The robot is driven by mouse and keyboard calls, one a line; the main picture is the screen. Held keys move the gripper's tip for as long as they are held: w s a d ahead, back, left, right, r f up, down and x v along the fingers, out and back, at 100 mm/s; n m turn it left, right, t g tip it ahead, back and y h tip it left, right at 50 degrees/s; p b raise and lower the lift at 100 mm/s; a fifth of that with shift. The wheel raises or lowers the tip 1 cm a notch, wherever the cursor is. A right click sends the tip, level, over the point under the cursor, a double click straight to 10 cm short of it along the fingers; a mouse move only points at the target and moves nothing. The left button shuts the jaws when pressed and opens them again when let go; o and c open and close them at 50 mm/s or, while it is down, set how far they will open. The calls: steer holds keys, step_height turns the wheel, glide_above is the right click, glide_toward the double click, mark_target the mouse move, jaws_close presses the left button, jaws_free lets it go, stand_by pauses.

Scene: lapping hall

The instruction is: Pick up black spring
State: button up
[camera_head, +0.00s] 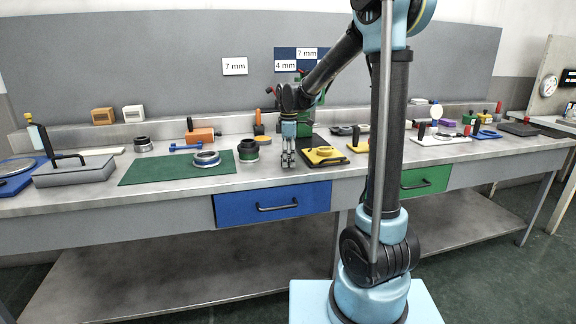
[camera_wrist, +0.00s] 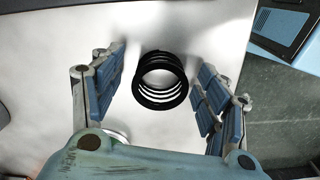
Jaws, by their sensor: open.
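The black spring (camera_wrist: 161,80) stands on the pale steel bench top (camera_wrist: 55,45) in the wrist view, and I look down into its coils. My gripper (camera_head: 288,164) is open and points down at the bench top, above the blue drawer. In the wrist view its blue-padded fingers lie left and right of the spring, with a gap on both sides. The spring is between them in the picture, not held. Whether the fingertips are down at its height I cannot tell. In the head view I cannot make the spring out; my gripper may hide it.
Left of my gripper stand a black ring-shaped part (camera_head: 248,152) and a green mat (camera_head: 140,172) with a blue-grey ring (camera_head: 206,159). A yellow fixture (camera_head: 325,156) is close on the right. The blue drawer (camera_head: 272,206) and bench front edge are just below.

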steer(key=c, duration=1)
steer(key=shift+c, duration=0.2)
steer(key=shift+r, duration=0.15)
